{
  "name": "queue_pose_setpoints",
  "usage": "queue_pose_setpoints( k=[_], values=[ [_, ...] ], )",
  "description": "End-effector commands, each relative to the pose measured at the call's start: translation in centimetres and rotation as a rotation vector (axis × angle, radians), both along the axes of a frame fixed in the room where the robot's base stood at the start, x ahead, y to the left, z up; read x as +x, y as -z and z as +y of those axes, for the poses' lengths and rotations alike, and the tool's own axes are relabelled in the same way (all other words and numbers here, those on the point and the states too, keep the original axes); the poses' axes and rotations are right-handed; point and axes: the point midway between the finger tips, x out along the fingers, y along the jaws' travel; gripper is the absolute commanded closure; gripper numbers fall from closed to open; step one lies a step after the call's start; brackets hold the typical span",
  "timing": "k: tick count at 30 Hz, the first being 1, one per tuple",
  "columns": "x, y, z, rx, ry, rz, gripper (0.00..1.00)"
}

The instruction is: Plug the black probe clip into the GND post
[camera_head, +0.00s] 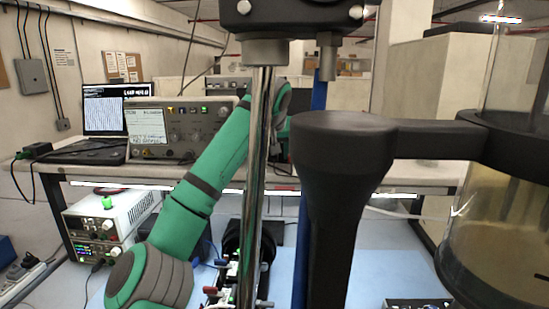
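I cannot pick out the black probe clip or the GND post in the head view. A cluster of small red, green and white parts (222,290) sits low in the middle, partly behind a shiny metal pole (260,190); it is too small to tell which parts are plugs or posts. A green jointed arm (195,205) rises from the lower left to the upper middle and passes behind the pole. No gripper fingers show; the arm's far end is hidden behind the pole and a large dark post.
The thick dark post (338,190) and a clear cylinder (500,235) with dark collar block the right. A bench (395,178) behind holds a laptop (112,108) and a panelled instrument (178,128). Power supplies (100,225) stand lower left. Blue-grey floor shows between.

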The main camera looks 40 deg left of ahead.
Motion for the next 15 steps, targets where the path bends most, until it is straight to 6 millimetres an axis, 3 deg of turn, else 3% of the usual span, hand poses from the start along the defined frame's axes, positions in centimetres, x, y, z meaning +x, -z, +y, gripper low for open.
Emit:
queue_pose_setpoints(
  k=[2, 3, 7, 15],
  values=[
    [-0.05, -0.04, 0.06, 0.001, -0.001, 0.0, 0.62],
    [-0.05, -0.04, 0.06, 0.0, -0.001, 0.0, 0.67],
    [-0.05, -0.03, 0.06, 0.0, -0.001, 0.0, 0.98],
    [-0.22, 0.01, -0.05, 0.001, -0.001, 0.0, 1.0]
  ],
)
